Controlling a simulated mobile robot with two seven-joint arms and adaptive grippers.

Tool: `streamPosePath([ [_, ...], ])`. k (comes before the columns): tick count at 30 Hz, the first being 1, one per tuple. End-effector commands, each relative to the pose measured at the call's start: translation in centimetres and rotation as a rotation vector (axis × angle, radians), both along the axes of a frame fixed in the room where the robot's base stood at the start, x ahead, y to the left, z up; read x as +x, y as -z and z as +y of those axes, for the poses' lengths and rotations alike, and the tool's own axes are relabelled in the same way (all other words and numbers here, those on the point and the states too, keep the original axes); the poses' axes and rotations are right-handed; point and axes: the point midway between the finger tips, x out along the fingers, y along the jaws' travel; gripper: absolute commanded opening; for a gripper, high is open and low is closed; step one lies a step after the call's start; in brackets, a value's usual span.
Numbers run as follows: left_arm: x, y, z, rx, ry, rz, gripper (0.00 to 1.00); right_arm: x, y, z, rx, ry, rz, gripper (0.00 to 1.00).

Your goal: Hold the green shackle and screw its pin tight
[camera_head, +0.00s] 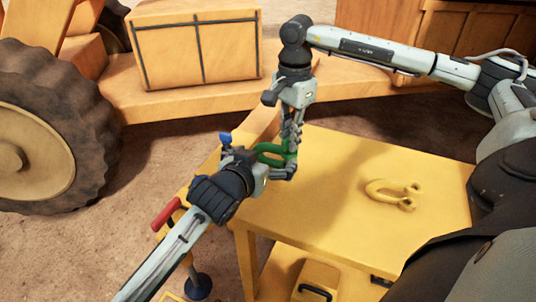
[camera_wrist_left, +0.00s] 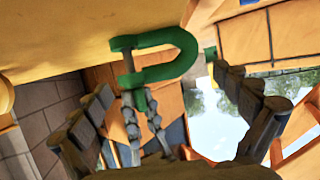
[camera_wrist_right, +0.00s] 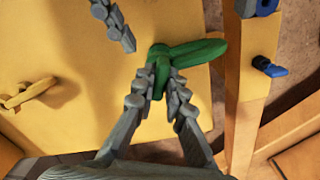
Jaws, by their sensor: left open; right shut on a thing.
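The green shackle (camera_head: 268,150) is over the left part of the yellow table (camera_head: 340,180). Its U-shaped bow (camera_wrist_left: 178,62) and a greyish pin (camera_wrist_left: 127,62) across its open end show in the left wrist view. My right gripper (camera_wrist_right: 159,85) comes from above and is shut on an end of the green shackle (camera_wrist_right: 205,50); which part lies between its fingers is partly hidden. My left gripper (camera_wrist_left: 167,82) is open, its fingers spread on either side of the shackle and apart from it. In the head view, my left gripper (camera_head: 262,160) is beside the shackle.
A yellow shackle (camera_head: 393,194) lies on the right of the table. A red-handled tool (camera_head: 166,214) and a blue-topped part (camera_head: 225,138) are near my left arm. A large wheel (camera_head: 45,130) stands at the left. The table between the shackles is clear.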

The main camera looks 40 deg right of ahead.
Motion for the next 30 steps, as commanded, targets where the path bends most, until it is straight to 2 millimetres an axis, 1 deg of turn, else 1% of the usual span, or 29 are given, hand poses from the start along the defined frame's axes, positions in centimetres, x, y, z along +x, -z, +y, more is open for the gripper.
streamPosePath([
  [3, 0.52, 0.43, -0.93, 0.001, 0.000, 0.000, 1.00, 0.01, -0.03, 0.00, 0.000, 0.000, -0.001, 0.00],
  [6, 0.71, 0.58, -1.32, 0.000, 0.000, 0.001, 1.00, 0.01, -0.03, 0.00, 0.000, 0.000, -0.001, 0.00],
  [14, 0.81, 0.67, -1.40, 0.000, 0.000, 0.001, 1.00, 0.01, -0.03, 0.00, 0.000, 0.000, -0.001, 0.00],
  [15, 0.81, 0.67, -1.39, 0.000, 0.000, 0.001, 0.99, 0.01, -0.03, 0.00, 0.000, 0.000, -0.001, 0.00],
  [30, 1.22, 0.84, -1.11, 0.005, -0.008, -0.001, 0.37, -0.23, 0.05, 0.14, 0.002, -0.003, 0.008, 0.00],
])
